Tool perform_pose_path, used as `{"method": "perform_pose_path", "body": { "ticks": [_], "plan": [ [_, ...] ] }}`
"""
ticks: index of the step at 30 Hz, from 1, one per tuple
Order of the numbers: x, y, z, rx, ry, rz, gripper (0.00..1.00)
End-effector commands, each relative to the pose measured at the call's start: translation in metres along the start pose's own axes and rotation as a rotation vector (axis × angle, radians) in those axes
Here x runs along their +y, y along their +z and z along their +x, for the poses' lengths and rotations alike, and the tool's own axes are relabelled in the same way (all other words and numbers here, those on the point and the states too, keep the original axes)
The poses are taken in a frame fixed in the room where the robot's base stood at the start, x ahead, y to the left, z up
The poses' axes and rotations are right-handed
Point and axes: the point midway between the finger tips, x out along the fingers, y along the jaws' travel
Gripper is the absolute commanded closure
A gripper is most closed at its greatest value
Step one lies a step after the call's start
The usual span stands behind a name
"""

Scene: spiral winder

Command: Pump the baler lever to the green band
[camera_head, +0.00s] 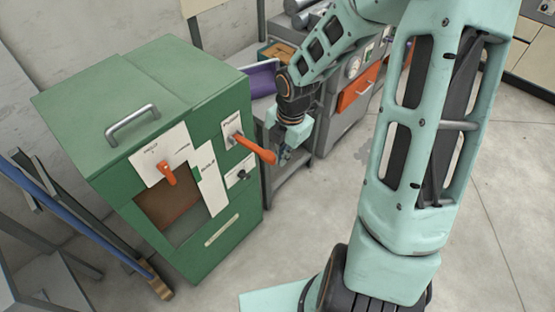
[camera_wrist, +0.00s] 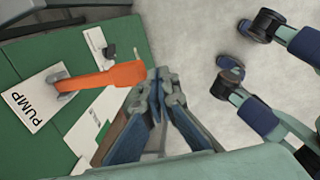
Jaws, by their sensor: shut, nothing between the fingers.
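The green baler (camera_head: 110,90) stands at the left in the head view. Its orange pump lever (camera_head: 255,148) sticks out from a white plate on the front face, sloping slightly down to the right. In the wrist view the lever (camera_wrist: 112,77) reaches from the plate marked PUMP (camera_wrist: 33,100) to my fingertips. My gripper (camera_wrist: 158,76) is shut and empty at the lever's free end; I cannot tell whether they touch. In the head view my gripper (camera_head: 285,158) is just right of the lever's end. A white panel with a green strip (camera_head: 209,182) sits left of the lever; its reading is too small to tell.
A smaller orange handle (camera_head: 167,173) is on the baler's left plate, above a dark opening. A black knob (camera_head: 243,174) sits below the lever. A grey bench (camera_head: 345,125) with an orange drawer stands behind my arm. Grey floor (camera_head: 300,220) is free in front.

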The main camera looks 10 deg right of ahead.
Motion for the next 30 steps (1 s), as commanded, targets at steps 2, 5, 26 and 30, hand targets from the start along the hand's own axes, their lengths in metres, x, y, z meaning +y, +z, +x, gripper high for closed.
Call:
{"method": "perform_pose_path", "body": {
  "ticks": [2, 5, 26, 30],
  "plan": [
    [-0.005, 0.001, -0.014, -0.002, -0.001, 0.002, 1.00],
    [-0.008, 0.001, -0.023, -0.001, 0.000, 0.001, 1.00],
    [-0.010, 0.000, -0.029, 0.000, 0.000, -0.001, 1.00],
    [-0.010, 0.000, -0.029, 0.000, 0.000, -0.001, 1.00]
  ]
}}
